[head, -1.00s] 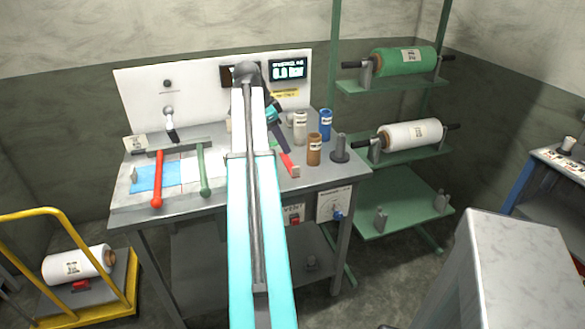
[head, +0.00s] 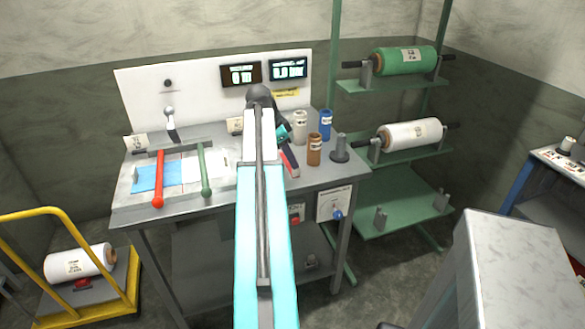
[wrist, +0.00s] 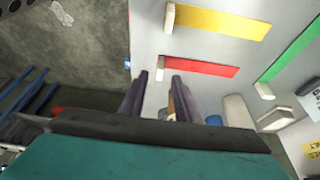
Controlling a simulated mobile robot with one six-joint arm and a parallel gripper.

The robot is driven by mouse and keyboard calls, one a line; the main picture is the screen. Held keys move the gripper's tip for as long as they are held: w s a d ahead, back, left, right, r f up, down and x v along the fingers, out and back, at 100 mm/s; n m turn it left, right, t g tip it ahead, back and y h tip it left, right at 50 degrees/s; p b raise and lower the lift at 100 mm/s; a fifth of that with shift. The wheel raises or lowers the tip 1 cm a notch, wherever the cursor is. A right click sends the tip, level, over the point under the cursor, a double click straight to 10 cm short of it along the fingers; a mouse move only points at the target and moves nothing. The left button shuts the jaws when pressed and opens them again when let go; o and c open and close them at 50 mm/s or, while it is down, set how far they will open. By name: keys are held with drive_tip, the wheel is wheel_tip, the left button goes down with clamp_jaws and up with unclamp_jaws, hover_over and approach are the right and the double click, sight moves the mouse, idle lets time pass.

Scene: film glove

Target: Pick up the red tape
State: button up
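The red tape (wrist: 205,67) is a flat strip on the light worktop in the wrist view, with a pale block at its left end. Part of it shows in the head view (head: 291,161) behind my arm, near the table's right part. My gripper (wrist: 160,78) is open, its two dark fingers apart and nothing seen held between them. The fingertips appear near the tape's pale end block. I cannot tell the height gap. In the head view my gripper (head: 286,143) is just above the red tape, partly hidden by my arm.
A yellow strip (wrist: 220,22) and a green strip (wrist: 296,50) lie beside the red one. Brown (head: 314,150), white (head: 300,127) and blue (head: 326,125) rolls stand close to the right. A red-handled bar (head: 158,178) is at the left.

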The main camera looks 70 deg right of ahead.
drive_tip(key=shift+f, duration=0.1)
drive_tip(key=shift+p+x, duration=0.8)
drive_tip(key=shift+x, duration=1.7)
clamp_jaws()
